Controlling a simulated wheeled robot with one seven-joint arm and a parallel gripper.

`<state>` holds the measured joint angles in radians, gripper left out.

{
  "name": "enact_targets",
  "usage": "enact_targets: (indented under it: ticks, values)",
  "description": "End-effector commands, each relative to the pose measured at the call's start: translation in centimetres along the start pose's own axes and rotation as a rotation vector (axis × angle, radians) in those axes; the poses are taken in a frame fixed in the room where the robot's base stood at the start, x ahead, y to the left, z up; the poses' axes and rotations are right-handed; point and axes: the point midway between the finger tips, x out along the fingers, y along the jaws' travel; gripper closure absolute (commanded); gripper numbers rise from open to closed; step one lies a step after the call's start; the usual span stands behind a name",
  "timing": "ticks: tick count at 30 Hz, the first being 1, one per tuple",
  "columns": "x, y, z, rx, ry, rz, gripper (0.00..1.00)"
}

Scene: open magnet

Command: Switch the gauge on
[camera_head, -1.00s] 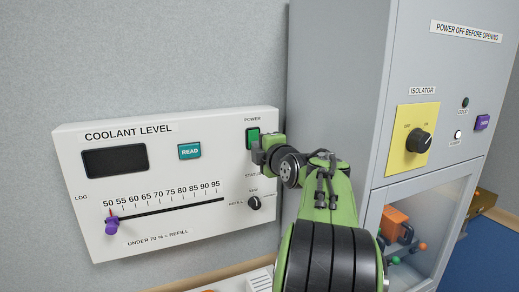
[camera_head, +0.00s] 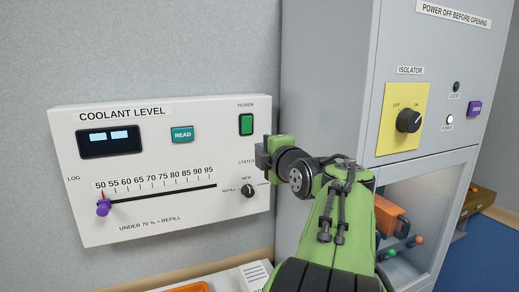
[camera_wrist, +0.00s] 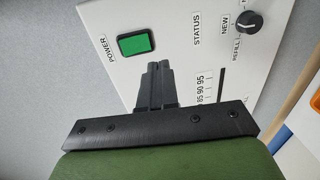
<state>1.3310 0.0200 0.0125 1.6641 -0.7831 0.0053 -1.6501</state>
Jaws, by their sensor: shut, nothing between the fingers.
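The coolant level gauge (camera_head: 160,215) is a white panel on the grey wall. Its display (camera_head: 110,140) is lit with two pale blue blocks. The green power switch (camera_head: 246,124) sits at its upper right, and it also shows in the wrist view (camera_wrist: 136,44). My gripper (camera_head: 266,150) is just right of and below the switch, apart from it. In the wrist view, its shut dark fingers (camera_wrist: 158,72) are together and empty, just beyond the switch's edge. A purple slider (camera_head: 103,208) stands at the 50 mark of the scale.
A teal READ button (camera_head: 182,135) and a status knob (camera_head: 248,190) are on the panel. A grey cabinet (camera_head: 330,70) with an isolator knob (camera_head: 409,120) on a yellow plate stands close on the right. A bench with an orange item lies below.

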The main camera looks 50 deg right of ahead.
Motion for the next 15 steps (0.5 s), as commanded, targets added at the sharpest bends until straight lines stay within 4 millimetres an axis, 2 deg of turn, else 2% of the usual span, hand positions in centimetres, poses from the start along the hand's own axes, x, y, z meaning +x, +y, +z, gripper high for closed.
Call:
enact_targets:
  ticks: [3, 6, 15]
  values:
    - [-2.4, -0.6, 0.1, -0.002, -0.005, 0.002, 1.00]
    - [-3.6, -0.8, 0.1, -0.001, -0.005, 0.002, 1.00]
    - [-4.2, -0.8, 0.1, 0.000, -0.002, 0.001, 1.00]
